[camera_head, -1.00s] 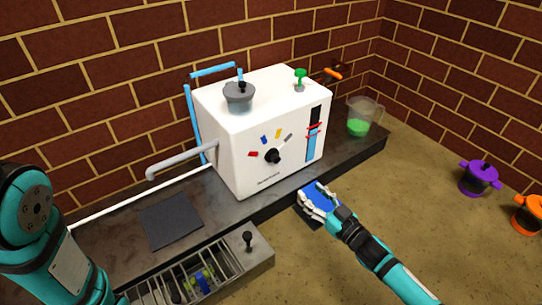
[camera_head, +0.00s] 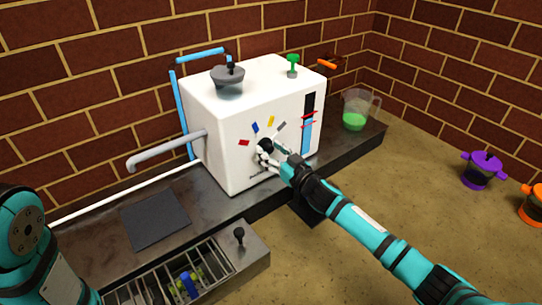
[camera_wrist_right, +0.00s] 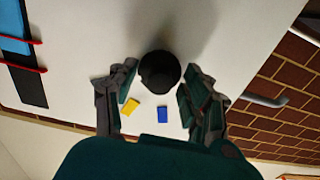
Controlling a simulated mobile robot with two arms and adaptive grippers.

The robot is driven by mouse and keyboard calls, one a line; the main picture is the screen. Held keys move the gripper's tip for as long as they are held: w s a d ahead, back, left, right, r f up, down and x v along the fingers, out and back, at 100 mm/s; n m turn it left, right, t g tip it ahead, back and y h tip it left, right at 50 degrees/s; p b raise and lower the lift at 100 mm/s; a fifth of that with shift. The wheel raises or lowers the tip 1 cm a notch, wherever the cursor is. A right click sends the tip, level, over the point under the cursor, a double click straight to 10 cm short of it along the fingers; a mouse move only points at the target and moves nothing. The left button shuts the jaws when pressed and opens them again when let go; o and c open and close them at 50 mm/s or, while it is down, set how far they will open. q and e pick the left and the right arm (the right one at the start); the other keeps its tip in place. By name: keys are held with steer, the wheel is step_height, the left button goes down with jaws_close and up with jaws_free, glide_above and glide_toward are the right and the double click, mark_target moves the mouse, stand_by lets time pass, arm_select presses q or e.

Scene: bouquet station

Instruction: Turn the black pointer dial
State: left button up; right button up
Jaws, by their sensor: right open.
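The black pointer dial (camera_head: 265,145) is on the front face of the white machine (camera_head: 225,165), with coloured marks in an arc above it. In the right wrist view the dial (camera_wrist_right: 159,72) is a round black knob just beyond and between the fingertips. My right gripper (camera_head: 268,156) is at the machine's front, partly covering the dial. Its fingers (camera_wrist_right: 152,92) are apart, one on each side of the dial, with nothing held. I cannot tell whether they touch it. My left arm shows at the left edge, but its gripper is out of view.
A grey spout (camera_head: 165,150) sticks out at the machine's left. A jug with green liquid (camera_head: 355,115) stands to its right on the dark counter. A drawer with a black knob (camera_head: 239,236) juts out below. Purple (camera_head: 482,170) and orange (camera_head: 535,205) pots are at the right.

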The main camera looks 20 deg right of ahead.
steer(key=shift+c, duration=0.7)
jaws_close()
steer(key=shift+r, duration=0.1)
